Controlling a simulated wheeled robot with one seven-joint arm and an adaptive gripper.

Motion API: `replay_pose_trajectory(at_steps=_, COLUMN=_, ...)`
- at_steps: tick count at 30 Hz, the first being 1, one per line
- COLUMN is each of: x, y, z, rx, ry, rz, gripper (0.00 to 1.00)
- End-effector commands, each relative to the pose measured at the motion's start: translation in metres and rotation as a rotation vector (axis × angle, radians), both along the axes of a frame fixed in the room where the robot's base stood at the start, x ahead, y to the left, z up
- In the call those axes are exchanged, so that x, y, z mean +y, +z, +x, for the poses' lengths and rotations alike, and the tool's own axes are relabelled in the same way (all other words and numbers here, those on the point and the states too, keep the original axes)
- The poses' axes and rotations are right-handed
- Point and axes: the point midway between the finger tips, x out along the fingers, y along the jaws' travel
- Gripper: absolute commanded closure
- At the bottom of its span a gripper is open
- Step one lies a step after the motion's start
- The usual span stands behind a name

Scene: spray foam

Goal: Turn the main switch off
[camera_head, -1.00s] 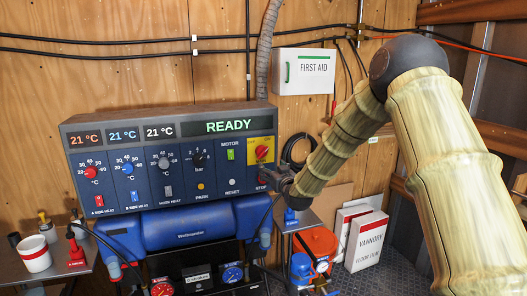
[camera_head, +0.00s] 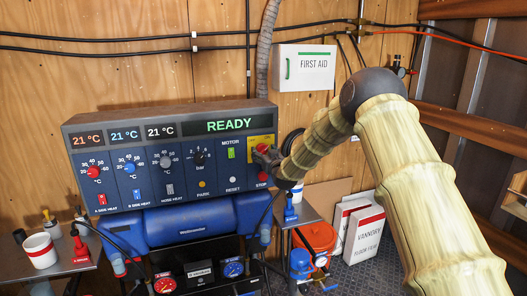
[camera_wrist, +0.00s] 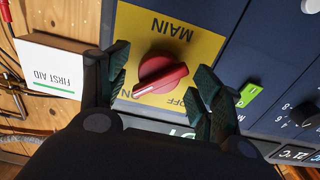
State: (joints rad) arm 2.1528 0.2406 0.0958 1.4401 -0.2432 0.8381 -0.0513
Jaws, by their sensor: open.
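The main switch is a red rotary knob (camera_wrist: 160,76) on a yellow plate (camera_wrist: 205,42) marked MAIN, upside down in the wrist view. Its white-marked end points to the lower left, toward a partly hidden label ending in N; the OFF label is at the lower right. My gripper (camera_wrist: 163,64) is open, with one dark finger on each side of the knob. I cannot tell whether the fingers touch it. In the head view my gripper (camera_head: 266,156) is in front of the yellow plate (camera_head: 261,139) and covers much of the knob.
The green motor switch (camera_head: 230,153) is left of the plate, and the red stop button (camera_head: 263,177) is just below my gripper. The first aid box (camera_head: 303,69) hangs on the wall, up and right. A small side table (camera_head: 303,216) stands below my arm.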

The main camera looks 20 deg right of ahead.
Motion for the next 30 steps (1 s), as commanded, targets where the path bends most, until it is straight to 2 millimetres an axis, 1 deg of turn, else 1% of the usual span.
replay_pose_trajectory(at_steps=4, x=0.0001, y=0.001, z=0.0065, rx=-0.001, ry=0.0, rz=0.0, gripper=0.34)
replay_pose_trajectory(at_steps=13, x=0.0003, y=0.0, z=0.0077, rx=-0.001, ry=0.0, rz=0.0, gripper=0.34)
replay_pose_trajectory(at_steps=14, x=0.0002, y=0.0001, z=0.0077, rx=-0.001, ry=0.0, rz=0.0, gripper=0.36)
replay_pose_trajectory(at_steps=15, x=0.0002, y=0.0001, z=0.0077, rx=-0.001, ry=0.0, rz=0.0, gripper=0.43)
replay_pose_trajectory(at_steps=17, x=0.0002, y=0.0001, z=0.0076, rx=0.0, ry=0.0, rz=0.0, gripper=0.54)
replay_pose_trajectory(at_steps=18, x=0.0001, y=0.0001, z=0.0076, rx=-0.001, ry=0.0, rz=0.0, gripper=0.61)
replay_pose_trajectory(at_steps=21, x=0.0, y=0.0, z=0.0075, rx=0.0, ry=0.0, rz=0.0, gripper=0.79)
replay_pose_trajectory(at_steps=30, x=0.0, y=-0.001, z=0.0075, rx=0.0, ry=0.0, rz=-0.013, gripper=0.79)
